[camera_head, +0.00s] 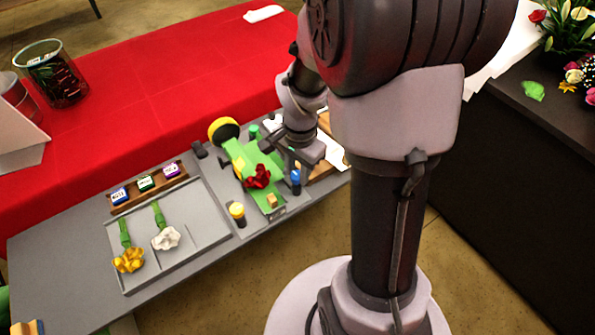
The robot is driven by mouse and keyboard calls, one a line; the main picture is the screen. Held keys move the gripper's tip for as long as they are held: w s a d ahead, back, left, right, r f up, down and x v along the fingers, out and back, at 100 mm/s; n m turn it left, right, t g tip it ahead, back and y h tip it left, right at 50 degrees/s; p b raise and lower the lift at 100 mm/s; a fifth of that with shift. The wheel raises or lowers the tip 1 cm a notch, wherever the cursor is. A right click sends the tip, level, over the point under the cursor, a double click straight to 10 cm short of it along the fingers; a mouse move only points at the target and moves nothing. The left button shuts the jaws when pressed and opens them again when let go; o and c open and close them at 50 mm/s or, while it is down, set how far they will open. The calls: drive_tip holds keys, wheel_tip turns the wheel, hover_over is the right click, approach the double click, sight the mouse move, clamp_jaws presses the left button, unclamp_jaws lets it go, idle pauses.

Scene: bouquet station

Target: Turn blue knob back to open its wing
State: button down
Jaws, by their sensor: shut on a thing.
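The blue knob (296,178) stands upright at the front right of the green wrapping fixture (240,160), on a dark base. My gripper (293,167) reaches down from the right and is shut on the top of the blue knob. The fingers and my wrist hide part of the contact. A red flower (257,176) lies on the green fixture, left of the blue knob. The angle of the knob and the state of its wing are too small to tell.
A yellow knob (237,210) stands front left of the fixture, and a green knob (254,131) behind it. A grey tray (205,240) with a yellow and a white flower lies left. A labelled block rack (150,188) stands behind the tray. My arm covers the right middle.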

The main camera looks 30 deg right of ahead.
drive_tip(key=shift+m, duration=0.6)
drive_tip(key=c, duration=1.1)
unclamp_jaws()
wheel_tip(320, 180, up, 17)
drive_tip(key=p, duration=0.6)
drive_tip(key=shift+s+r+p, duration=0.2)
drive_tip(key=shift+s+p, duration=0.15)
drive_tip(key=shift+p, duration=0.05)
